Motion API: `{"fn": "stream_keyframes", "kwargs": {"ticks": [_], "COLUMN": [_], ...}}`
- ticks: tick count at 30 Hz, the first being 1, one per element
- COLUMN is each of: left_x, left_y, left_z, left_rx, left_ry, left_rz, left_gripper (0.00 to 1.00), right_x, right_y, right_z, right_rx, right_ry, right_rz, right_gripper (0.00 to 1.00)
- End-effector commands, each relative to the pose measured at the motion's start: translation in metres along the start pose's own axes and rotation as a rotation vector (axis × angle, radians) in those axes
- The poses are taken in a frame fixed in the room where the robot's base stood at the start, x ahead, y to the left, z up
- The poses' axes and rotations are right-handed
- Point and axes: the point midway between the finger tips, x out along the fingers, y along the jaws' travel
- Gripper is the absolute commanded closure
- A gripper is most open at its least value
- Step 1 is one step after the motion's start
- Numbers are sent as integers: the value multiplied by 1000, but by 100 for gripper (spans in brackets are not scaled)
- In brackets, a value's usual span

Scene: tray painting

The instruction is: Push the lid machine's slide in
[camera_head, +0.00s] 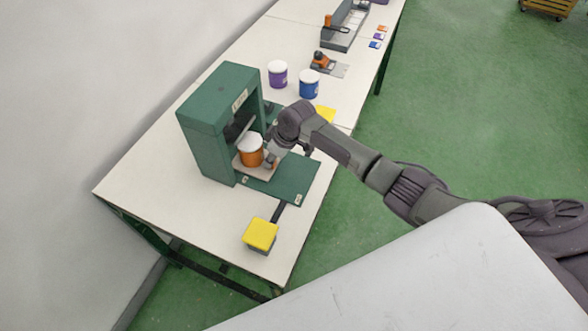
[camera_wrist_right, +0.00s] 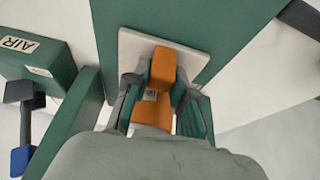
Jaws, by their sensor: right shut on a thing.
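The green lid machine (camera_head: 212,130) stands on the white table. Its pale slide plate (camera_head: 262,172) lies on the green base at the machine's opening, and also shows in the right wrist view (camera_wrist_right: 190,57). An orange tin with a white lid (camera_head: 250,153) stands upright on the slide, at the front of the opening. My right gripper (camera_head: 271,158) is at the slide's outer end, right beside the tin. In the right wrist view its fingers are shut on an orange handle (camera_wrist_right: 162,68). The fingers hide part of the handle. My left gripper is out of view.
A yellow-topped button box (camera_head: 261,234) stands on the near table. Another yellow patch (camera_head: 325,114) shows behind my right arm. Purple (camera_head: 277,74) and blue (camera_head: 309,84) tins stand beyond the machine. A grey tray (camera_head: 345,31) is at the far end.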

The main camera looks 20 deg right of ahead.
Motion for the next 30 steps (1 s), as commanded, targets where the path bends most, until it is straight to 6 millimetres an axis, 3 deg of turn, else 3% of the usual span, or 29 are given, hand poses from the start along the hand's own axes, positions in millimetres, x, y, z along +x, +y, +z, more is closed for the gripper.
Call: {"fn": "stream_keyframes", "kwargs": {"ticks": [1, 6, 15, 16, 20, 30], "left_x": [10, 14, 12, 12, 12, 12], "left_y": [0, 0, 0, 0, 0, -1], "left_z": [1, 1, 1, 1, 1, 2], "left_rx": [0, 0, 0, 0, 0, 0], "left_ry": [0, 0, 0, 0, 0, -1], "left_rz": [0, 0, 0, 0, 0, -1], "left_gripper": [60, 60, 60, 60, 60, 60], "right_x": [8, 12, 11, 11, 11, 8], "right_y": [0, 0, 0, 0, 0, 0], "right_z": [-10, -25, -25, -25, -25, -25], "right_rx": [0, -1, -1, -1, -1, -1], "right_ry": [4, -1, -2, -2, -2, -1], "right_rz": [0, 1, 0, 0, 0, 1], "right_gripper": [100, 100, 100, 70, 50, 50]}}
